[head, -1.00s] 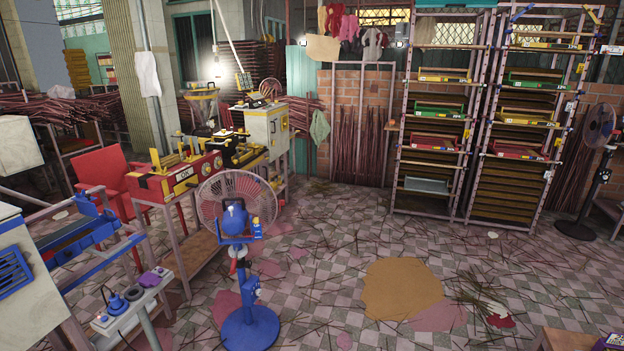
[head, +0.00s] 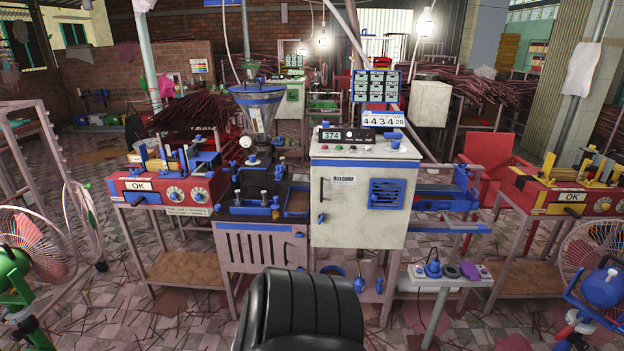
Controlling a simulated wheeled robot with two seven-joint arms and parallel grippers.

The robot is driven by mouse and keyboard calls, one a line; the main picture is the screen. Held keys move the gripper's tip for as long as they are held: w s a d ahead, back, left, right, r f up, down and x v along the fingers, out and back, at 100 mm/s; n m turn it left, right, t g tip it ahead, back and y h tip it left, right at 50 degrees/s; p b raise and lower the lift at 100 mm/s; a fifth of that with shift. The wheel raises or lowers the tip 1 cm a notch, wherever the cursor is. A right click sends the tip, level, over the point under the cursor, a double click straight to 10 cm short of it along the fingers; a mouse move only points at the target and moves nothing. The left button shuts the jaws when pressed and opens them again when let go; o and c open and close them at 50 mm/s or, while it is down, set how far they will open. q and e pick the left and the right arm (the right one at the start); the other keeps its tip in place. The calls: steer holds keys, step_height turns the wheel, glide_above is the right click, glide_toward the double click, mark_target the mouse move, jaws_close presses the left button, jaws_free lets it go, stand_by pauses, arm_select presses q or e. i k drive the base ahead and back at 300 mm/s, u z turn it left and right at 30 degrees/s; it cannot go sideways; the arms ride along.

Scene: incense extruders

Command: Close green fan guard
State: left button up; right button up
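A green fan (head: 12,283) stands at the left edge of the head view, partly cut off by the frame. Its round reddish wire guard (head: 42,243) shows behind the green motor. A thin ring with a green part (head: 91,221) stands out to the right of the guard, at an angle to it. It looks like a guard half swung out, but I cannot tell for sure. Neither of my grippers is in view, and nothing is seen touching the fan.
A blue-and-white machine (head: 360,200) stands in the middle. A red-topped bench (head: 165,188) is between it and the green fan. A blue fan (head: 603,287) is at the right edge. A black padded shape (head: 295,305) fills the bottom middle. Patches of littered tiled floor (head: 130,305) are open.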

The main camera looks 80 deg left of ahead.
mark_target(88, 205)
steer(key=u, duration=4.15)
